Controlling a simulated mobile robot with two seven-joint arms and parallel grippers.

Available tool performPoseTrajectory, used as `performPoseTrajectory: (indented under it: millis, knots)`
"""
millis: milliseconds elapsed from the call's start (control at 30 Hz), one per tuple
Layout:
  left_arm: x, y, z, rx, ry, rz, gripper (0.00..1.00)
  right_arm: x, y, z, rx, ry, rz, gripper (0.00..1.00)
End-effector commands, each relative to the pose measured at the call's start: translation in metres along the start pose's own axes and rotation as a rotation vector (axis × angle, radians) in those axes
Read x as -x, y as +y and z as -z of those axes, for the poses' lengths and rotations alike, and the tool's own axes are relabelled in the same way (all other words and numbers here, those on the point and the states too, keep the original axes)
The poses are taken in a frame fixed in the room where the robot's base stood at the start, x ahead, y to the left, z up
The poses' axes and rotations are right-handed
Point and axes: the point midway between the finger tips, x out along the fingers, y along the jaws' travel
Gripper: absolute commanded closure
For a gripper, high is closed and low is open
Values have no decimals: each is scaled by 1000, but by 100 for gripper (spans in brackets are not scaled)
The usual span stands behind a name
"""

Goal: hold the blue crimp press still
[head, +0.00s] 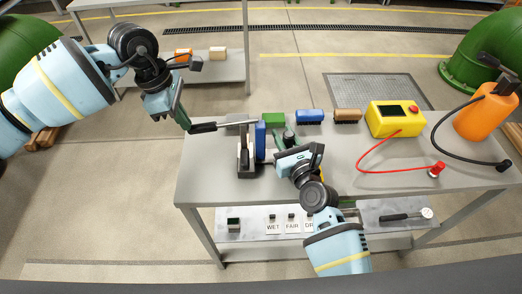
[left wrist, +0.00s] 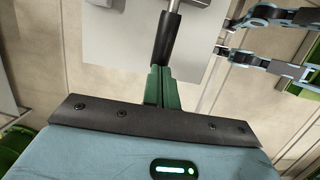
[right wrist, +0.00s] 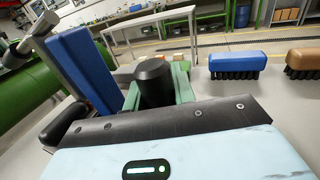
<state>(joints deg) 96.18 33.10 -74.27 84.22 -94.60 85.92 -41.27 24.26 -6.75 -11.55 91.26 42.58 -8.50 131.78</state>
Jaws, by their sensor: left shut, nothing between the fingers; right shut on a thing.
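The blue crimp press (head: 260,141) stands on the grey table, with a grey upright and a lever with a black handle (head: 203,127) reaching left. Its blue plate shows in the right wrist view (right wrist: 82,70). My left gripper (head: 183,119) is shut and empty at the outer end of the handle. The handle (left wrist: 166,40) lies just beyond its green fingertips in the left wrist view. My right gripper (right wrist: 157,90) is shut on a black post (right wrist: 154,78) beside the blue plate. The post's lower part and its join to the press are hidden.
Behind the press stand a green block (head: 275,119), a blue brush (head: 309,116) and a brown brush (head: 347,115). A yellow box (head: 395,119) and an orange bottle (head: 487,112) stand right, with a red cable and a black hose. The table's left edge lies below the lever.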

Motion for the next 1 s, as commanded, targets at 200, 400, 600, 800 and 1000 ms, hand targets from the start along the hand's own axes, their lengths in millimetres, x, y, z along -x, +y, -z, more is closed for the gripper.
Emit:
performPoseTrajectory:
  millis: [200, 400, 600, 800, 1000]
  knots:
    - [7, -1, -2, 2, 2, 7, 100, 2, 3, 11, -3, 21, -7, 100]
    - [21, -1, -6, 1, 3, 6, 100, 2, 2, 11, -3, 21, -7, 100]
    - [34, 0, -10, 1, 2, 5, 100, 2, 2, 11, -2, 21, -7, 100]
    - [48, 0, -13, 2, 3, 5, 100, 3, 2, 11, -2, 21, -6, 100]
    - [61, 0, -17, 3, 4, 4, 100, 3, 2, 11, -2, 21, -6, 100]
